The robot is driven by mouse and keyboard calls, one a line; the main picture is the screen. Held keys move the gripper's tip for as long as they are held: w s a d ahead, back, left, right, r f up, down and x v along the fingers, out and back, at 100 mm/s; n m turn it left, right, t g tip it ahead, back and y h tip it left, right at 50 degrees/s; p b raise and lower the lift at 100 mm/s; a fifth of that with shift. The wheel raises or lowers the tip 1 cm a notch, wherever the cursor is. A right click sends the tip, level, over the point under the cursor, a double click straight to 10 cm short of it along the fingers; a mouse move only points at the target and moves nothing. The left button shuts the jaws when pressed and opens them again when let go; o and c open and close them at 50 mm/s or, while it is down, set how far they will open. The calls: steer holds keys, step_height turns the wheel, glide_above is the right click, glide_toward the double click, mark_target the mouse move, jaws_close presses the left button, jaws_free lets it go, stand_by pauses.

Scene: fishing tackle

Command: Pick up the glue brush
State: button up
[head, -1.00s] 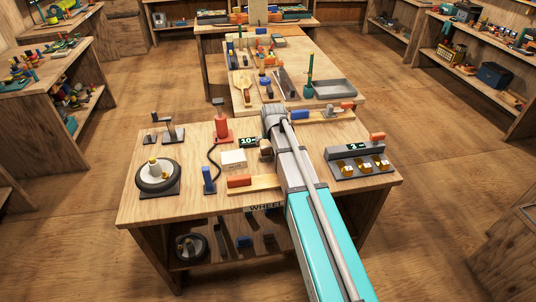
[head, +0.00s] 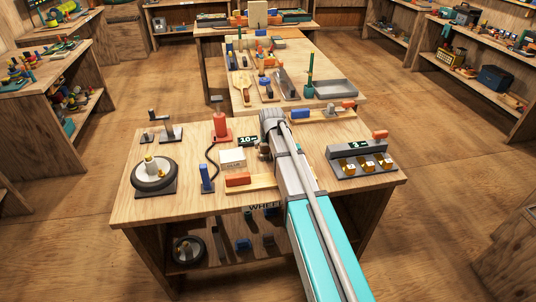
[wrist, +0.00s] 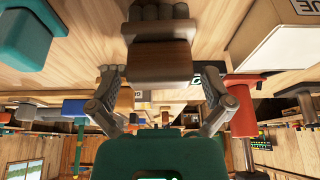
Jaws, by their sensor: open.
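A brown block with dark grey rounded ends (wrist: 160,60) shows at the top middle of the wrist view. It may be part of the glue brush, but I cannot tell for sure. My gripper (wrist: 160,78) is open, with its two fingers apart on either side of the block's lower edge and nothing visibly clamped. The white glue box (head: 232,158) stands on the bench left of my arm; its corner also shows at the upper right of the wrist view (wrist: 285,40). In the head view my arm hides much of the area around the gripper.
The wooden bench (head: 215,202) also carries a wheel on a stand (head: 155,173), a red post (head: 220,127), a blue-handled tool (head: 207,178) and a grey switch box (head: 360,158). A second bench with tools and a grey tray (head: 336,88) lies behind.

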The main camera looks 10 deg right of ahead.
stand_by(0.4)
steer(key=c, duration=1)
steer(key=shift+r, duration=0.15)
step_height(320, 180, up, 3)
steer(key=p, duration=0.3)
steer(key=shift+f, duration=0.2)
steer(key=s+d+r+p, duration=0.4)
steer(key=s+r+p, duration=0.1)
steer(key=s+d+r+p, duration=0.5)
steer(key=shift+s+d, duration=0.15)
steer(key=shift+d, duration=0.1)
steer(key=o, duration=0.5)
steer(key=c, duration=0.4)
